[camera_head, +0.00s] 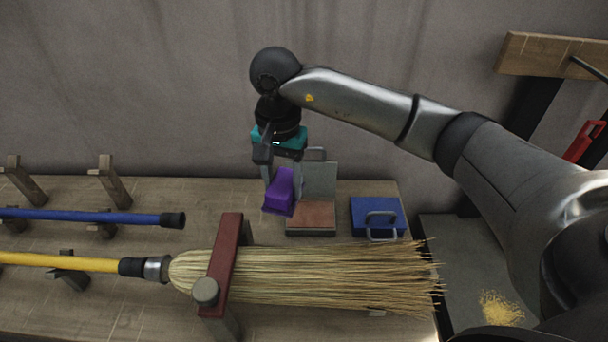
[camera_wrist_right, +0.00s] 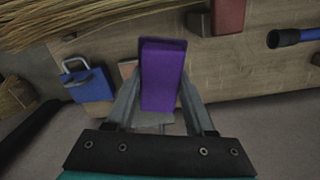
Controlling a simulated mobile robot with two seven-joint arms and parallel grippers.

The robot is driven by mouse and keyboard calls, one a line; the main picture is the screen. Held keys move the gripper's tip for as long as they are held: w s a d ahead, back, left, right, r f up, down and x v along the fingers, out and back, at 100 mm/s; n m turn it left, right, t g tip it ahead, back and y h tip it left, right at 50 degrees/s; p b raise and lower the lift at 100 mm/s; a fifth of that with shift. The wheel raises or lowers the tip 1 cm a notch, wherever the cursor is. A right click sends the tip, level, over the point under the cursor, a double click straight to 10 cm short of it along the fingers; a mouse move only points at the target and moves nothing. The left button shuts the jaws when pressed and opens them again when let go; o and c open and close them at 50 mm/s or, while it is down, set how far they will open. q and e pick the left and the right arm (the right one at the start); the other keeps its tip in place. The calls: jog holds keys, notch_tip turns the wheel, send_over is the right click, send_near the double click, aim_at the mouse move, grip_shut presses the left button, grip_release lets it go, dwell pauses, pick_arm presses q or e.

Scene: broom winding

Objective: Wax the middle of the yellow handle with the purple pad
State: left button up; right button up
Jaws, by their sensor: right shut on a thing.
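My right gripper (camera_head: 281,176) is shut on the purple pad (camera_head: 279,195) and holds it above the back of the workbench. The pad also shows between the fingers in the right wrist view (camera_wrist_right: 162,75). The yellow handle (camera_head: 60,262) lies level at the left, resting on a wooden holder, and runs out of the picture at the left edge. Its black and metal collar joins a straw broom head (camera_head: 330,275). The pad is apart from the handle, to its right and farther back. My left gripper is not in view.
A red clamp bar (camera_head: 225,262) crosses the broom head. A blue handle (camera_head: 90,215) lies behind the yellow one on wooden posts. An open grey box (camera_head: 319,181) with a brownish inside and a blue block with a metal handle (camera_head: 371,211) stand at the bench's back right.

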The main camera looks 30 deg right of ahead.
jog(key=w+d+f+m+p, duration=0.1)
jog(key=w+d+f+m, duration=0.2)
jog(key=d+f+m, duration=0.35)
jog(key=m+b, duration=0.3)
jog(key=b, duration=0.1)
send_over(311, 214)
jog(key=shift+n, duration=0.25)
jog(key=shift+w+f, duration=0.1)
jog(key=shift+f, duration=2.7)
jog(key=shift+f+b, duration=0.5)
jog(key=shift+f, duration=0.1)
notch_tip(311, 214, up, 7)
jog(key=p, duration=0.5)
jog(key=shift+r, duration=0.1)
